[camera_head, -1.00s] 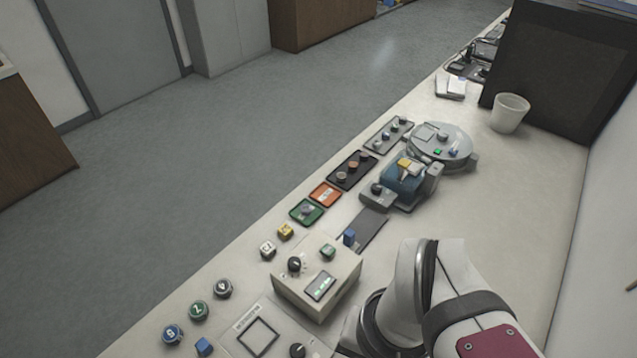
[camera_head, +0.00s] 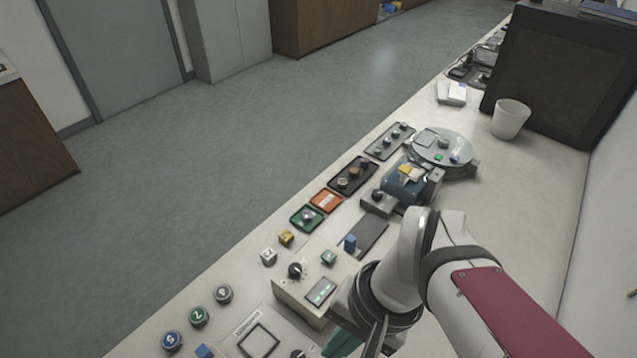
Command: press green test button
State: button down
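A beige control box (camera_head: 291,296) stands in the lower middle. It carries a green square button (camera_head: 328,257), a black knob (camera_head: 296,270) and a lit green display (camera_head: 321,291). Another small green button (camera_head: 438,157) is on the round grey device (camera_head: 456,141) farther back. No label is readable, so I cannot tell which is the test button. My gripper (camera_head: 362,342) points down at the bottom edge, just right of the box's front and apart from the green buttons. Its tips are cut off or hidden, and a teal patch shows beside it.
Several small trays with parts, such as the green tray (camera_head: 309,217) and orange tray (camera_head: 326,201), line the left bench edge. A blue machine (camera_head: 404,186) stands behind the box. A white cup (camera_head: 510,119) is at back right; the right bench surface is mostly clear.

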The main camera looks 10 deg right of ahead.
jog(key=w+m+t+y, duration=0.2)
jog(key=w+m+y, duration=0.15)
jog(key=w, duration=0.95)
jog(key=m+t, duration=0.3)
jog(key=m, duration=0.3)
send_over(335, 257)
notch_tip(335, 257, down, 3)
jog(key=shift+f+n+y, duration=0.15)
jog(key=shift+n+y, duration=0.1)
jog(key=shift+y, duration=0.1)
jog(key=shift+f, duration=4.4)
jog(key=shift+f, duration=0.4)
